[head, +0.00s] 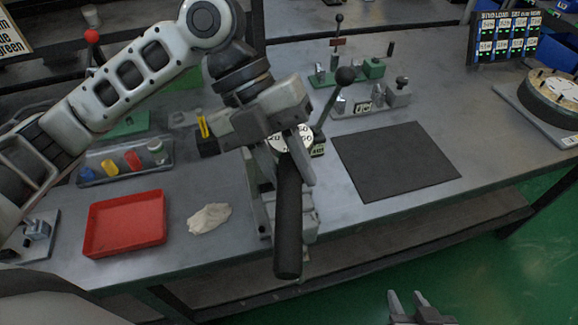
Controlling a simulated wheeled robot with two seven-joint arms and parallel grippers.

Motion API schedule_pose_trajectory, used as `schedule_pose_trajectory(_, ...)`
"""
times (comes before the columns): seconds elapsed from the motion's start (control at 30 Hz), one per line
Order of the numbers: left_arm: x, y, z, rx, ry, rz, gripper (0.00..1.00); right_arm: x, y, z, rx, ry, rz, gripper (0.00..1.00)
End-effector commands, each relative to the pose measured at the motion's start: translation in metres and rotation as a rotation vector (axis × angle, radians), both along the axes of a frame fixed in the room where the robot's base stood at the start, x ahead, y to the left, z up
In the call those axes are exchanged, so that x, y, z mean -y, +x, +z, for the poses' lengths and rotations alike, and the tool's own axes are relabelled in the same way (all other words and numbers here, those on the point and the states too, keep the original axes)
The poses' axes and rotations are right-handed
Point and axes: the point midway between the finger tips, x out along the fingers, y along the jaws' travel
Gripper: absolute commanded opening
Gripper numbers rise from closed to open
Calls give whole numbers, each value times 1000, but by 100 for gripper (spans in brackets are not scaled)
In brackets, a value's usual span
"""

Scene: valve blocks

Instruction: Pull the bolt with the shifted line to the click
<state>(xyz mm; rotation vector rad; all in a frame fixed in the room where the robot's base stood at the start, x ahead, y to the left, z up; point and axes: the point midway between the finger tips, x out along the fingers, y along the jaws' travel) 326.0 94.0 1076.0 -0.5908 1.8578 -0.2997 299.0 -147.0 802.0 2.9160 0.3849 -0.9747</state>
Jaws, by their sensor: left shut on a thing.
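My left gripper (286,165) reaches down over the front middle of the bench. Its fingers are closed around the upper end of a thick black handle (288,225), which points toward me past the bench's front edge. The grey metal block (308,215) behind the handle is partly hidden by it and by the gripper. I cannot make out a shifted line on any bolt. My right gripper (408,303) is at the bottom edge, empty, with its fingers apart, away from the bench.
A red tray (125,223) and a crumpled cloth (209,218) lie left of the handle. A dark mat (395,160) lies to the right. A ball-topped lever (335,98) stands close behind my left gripper. Fixtures on a green base (345,72) stand farther back.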

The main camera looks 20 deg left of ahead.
Motion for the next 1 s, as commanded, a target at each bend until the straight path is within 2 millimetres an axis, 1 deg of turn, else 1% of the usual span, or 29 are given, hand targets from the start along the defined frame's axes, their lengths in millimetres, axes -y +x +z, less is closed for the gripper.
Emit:
schedule_pose_trajectory(0.17,1,0,7,5,-4,-2,0,0,0,1,0,0,0,36)
schedule_pose_trajectory(0.53,1,1,47,6,-5,-2,0,0,0,1,0,0,0,36)
schedule_pose_trajectory(0.7,1,0,60,4,-5,-2,0,0,0,1,0,0,0,36)
schedule_pose_trajectory(1.0,1,0,62,1,-4,-2,0,0,0,1,0,0,0,36)
